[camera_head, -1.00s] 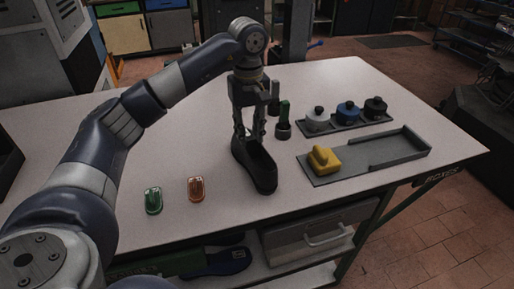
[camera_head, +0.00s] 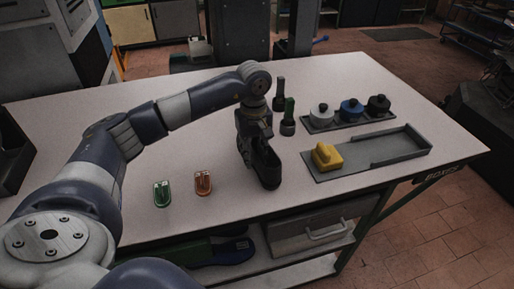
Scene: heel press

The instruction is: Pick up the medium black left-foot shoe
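A black shoe (camera_head: 267,170) stands on the white table near its front middle, toe toward the front edge. My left gripper (camera_head: 247,141) points down at the back of the shoe, over its heel and opening. Its fingers overlap the dark heel, and I cannot tell whether they are closed on it. The shoe's heel is partly hidden by the gripper. My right gripper is not in view.
Green (camera_head: 161,194) and orange (camera_head: 203,183) pieces lie to the left of the shoe.

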